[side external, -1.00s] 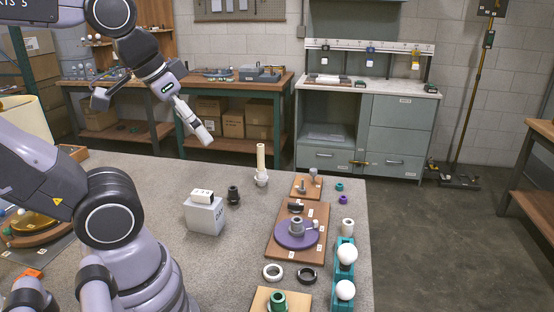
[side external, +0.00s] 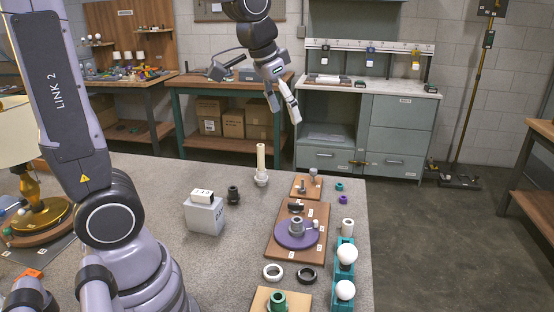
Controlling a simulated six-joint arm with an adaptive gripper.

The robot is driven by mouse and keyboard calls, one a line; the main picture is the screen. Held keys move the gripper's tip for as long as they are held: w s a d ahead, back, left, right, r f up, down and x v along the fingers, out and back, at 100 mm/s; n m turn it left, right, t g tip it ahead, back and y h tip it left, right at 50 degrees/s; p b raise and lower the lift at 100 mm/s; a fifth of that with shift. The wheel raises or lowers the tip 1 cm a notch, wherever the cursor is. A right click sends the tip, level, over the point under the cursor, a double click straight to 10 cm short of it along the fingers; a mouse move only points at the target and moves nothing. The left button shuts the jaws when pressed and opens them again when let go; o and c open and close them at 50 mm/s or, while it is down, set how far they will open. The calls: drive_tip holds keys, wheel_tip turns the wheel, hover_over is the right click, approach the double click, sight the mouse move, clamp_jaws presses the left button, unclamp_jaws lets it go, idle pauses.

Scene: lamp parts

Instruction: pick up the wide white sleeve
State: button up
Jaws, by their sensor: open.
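A short, wide white sleeve (side external: 347,228) stands upright near the right edge of the grey table, just behind the teal holder. A tall, thin cream tube (side external: 261,158) stands on a white base farther back. My gripper (side external: 284,112) is open and empty, with its fingers pointing down. It hangs high near the back of the table, up and to the left of the wide white sleeve and well apart from it.
The teal holder (side external: 334,297) carries white bulbs (side external: 347,254). A purple disc (side external: 296,235) with a grey part lies on a brown board. A white ring (side external: 273,272) and a black ring (side external: 307,275) lie in front. A grey block (side external: 204,215) stands left. The table's left-centre is clear.

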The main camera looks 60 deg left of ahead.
drive_tip(key=w+f, duration=0.5)
drive_tip(key=w, duration=0.4)
drive_tip(key=g, duration=0.2)
hover_over(348, 222)
drive_tip(key=s, duration=0.3)
wheel_tip(348, 222, down, 19)
drive_tip(key=shift+m, duration=0.3)
drive_tip(key=f, duration=0.3)
drive_tip(key=w+f, duration=0.1)
drive_tip(key=f, duration=0.7)
drive_tip(key=shift+w, duration=0.35)
drive_tip(key=f, duration=0.1)
drive_tip(key=w+f, duration=0.1)
drive_tip(key=f, duration=0.3)
drive_tip(key=shift+w+f, duration=0.25)
drive_tip(key=shift+w, duration=0.05)
drive_tip(key=c, duration=1.1)
drive_tip(key=shift+r, duration=0.1)
drive_tip(key=shift+c, duration=0.2)
